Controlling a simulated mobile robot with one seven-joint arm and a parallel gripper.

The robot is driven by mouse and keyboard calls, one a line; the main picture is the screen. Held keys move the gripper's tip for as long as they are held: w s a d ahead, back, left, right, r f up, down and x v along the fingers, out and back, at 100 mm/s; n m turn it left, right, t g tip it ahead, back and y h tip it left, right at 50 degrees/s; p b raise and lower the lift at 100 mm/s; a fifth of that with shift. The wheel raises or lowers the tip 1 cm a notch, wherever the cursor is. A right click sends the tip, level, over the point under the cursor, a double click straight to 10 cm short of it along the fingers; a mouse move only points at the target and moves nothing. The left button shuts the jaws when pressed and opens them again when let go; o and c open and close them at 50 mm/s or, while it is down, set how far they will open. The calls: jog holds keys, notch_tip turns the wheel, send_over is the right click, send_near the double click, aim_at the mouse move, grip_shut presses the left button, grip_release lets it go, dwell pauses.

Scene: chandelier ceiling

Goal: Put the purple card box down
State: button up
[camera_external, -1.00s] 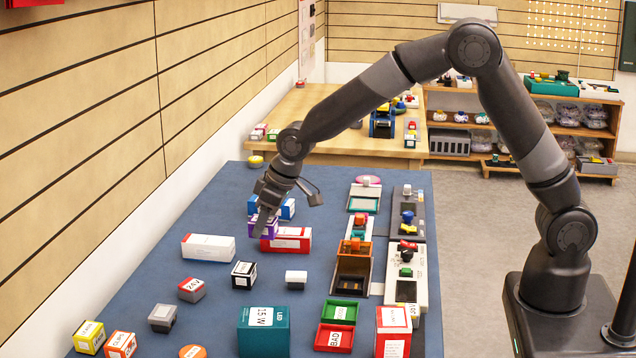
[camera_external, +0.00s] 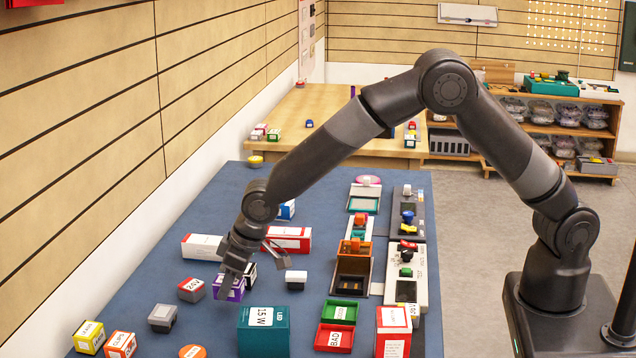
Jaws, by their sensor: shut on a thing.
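The purple card box (camera_external: 236,294) with a white label is between the fingers of my gripper (camera_external: 230,284), low over the blue table (camera_external: 200,330). My gripper is shut on it, and the fingers hide part of the box. I cannot tell whether its underside touches the table. The box is between a grey and red box (camera_external: 191,290) on its left and a white and black box (camera_external: 251,274) partly hidden behind my gripper. The teal box (camera_external: 263,331) stands in front of it to the right.
A white box (camera_external: 201,247) and a red and white box (camera_external: 290,239) lie farther back. A small white and black block (camera_external: 296,279) is to the right. Green (camera_external: 341,311) and red (camera_external: 334,338) bins stand front right.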

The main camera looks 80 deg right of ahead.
aim_at(231, 296)
jog(key=shift+f, duration=1.65)
jog(key=shift+f, duration=0.2)
jog(key=o, duration=1)
